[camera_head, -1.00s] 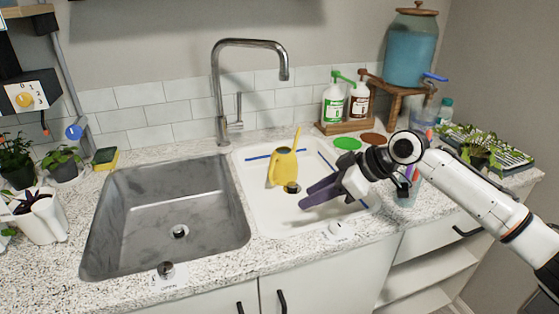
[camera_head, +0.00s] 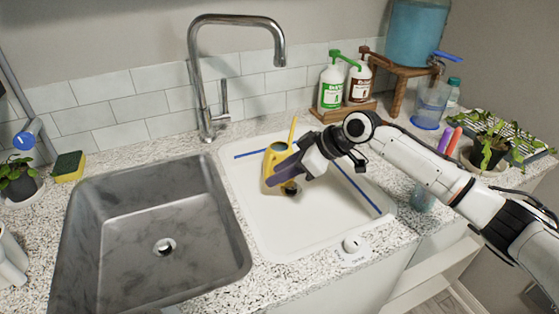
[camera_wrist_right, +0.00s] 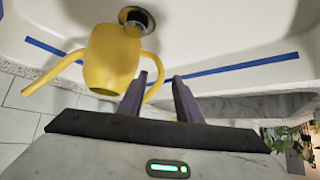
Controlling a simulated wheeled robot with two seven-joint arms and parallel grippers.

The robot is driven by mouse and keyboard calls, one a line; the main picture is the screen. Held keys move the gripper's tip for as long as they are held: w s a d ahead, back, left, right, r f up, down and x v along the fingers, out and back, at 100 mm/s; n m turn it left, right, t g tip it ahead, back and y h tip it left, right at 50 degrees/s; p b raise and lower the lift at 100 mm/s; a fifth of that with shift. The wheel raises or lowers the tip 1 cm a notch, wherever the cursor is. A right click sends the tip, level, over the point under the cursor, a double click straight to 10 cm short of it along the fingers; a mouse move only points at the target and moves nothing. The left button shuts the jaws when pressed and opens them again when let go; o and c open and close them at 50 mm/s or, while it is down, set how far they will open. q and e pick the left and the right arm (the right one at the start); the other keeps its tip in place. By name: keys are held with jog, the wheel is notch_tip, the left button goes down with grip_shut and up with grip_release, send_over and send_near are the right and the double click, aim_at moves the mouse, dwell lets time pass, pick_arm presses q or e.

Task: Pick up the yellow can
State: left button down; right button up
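The yellow can (camera_head: 274,156), a small watering can with a thin spout and a loop handle, stands in the white sink basin (camera_head: 290,232) near its back left. My right gripper (camera_head: 270,180) is at the can's right front side, and its purple fingers partly cover the can. In the right wrist view the can (camera_wrist_right: 110,60) is just beyond the fingers. The gripper (camera_wrist_right: 160,82) is open there, with the can's handle appearing between the two fingertips. Whether a finger touches the handle, I cannot tell. My left gripper is out of view.
A grey metal sink (camera_head: 150,235) lies left of the white basin. The tall faucet (camera_head: 205,85) stands behind. Soap bottles (camera_head: 331,86) stand on a wooden tray at the back. A potted plant (camera_head: 487,150) is at the right.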

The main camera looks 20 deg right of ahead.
jog(key=x, duration=0.5)
jog(key=shift+a+f+p, duration=0.1)
jog(key=shift+p, duration=0.2)
jog(key=shift+c, duration=0.4)
grip_shut()
jog(key=shift+s+f, duration=0.15)
jog(key=shift+f, duration=0.05)
dwell(0.4)
jog(key=shift+r, duration=0.15)
